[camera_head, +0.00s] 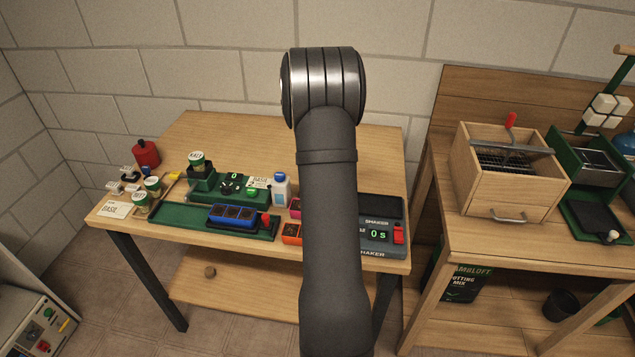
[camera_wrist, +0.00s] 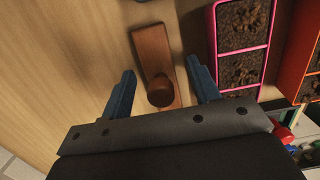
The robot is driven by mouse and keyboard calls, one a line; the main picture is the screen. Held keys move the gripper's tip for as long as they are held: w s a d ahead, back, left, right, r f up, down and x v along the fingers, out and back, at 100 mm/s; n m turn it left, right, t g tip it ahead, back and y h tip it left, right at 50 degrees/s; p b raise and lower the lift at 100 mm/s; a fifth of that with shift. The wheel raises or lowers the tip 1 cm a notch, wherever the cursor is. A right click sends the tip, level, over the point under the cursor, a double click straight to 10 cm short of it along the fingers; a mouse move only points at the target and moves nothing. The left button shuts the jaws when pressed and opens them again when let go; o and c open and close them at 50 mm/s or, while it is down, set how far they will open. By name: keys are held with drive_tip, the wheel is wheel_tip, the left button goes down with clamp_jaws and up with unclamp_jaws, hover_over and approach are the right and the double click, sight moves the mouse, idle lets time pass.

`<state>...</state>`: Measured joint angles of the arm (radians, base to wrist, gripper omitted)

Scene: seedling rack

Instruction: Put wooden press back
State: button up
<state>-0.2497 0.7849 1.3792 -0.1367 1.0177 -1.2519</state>
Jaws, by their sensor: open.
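The wooden press (camera_wrist: 153,58) is a reddish-brown block with a round knob. In the wrist view it lies on the light wooden table, ahead of and between the fingers of my gripper (camera_wrist: 158,88). The fingers are blue and apart, one on each side of the press, with nothing seen gripped. The knob sits near the level of the fingertips in the picture; how high the gripper is above it I cannot tell. In the head view my arm hides the press and the gripper.
In the wrist view a pink-rimmed tray (camera_wrist: 240,47) of soil cells stands just right of the press, with an orange-rimmed tray (camera_wrist: 303,50) beyond. In the head view a blue tray (camera_head: 232,215), green rail (camera_head: 165,214) and grey shaker (camera_head: 380,237) share the table. The table's back is clear.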

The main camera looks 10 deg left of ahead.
wheel_tip(320, 180, up, 17)
drive_tip(key=a, duration=0.2)
drive_tip(key=shift+r, duration=0.15)
idle(0.3)
drive_tip(key=f, duration=0.5)
drive_tip(key=d+f, duration=0.1)
drive_tip(key=f, duration=0.5)
drive_tip(key=d+f, duration=0.1)
drive_tip(key=f, duration=0.5)
drive_tip(key=shift+f, duration=0.1)
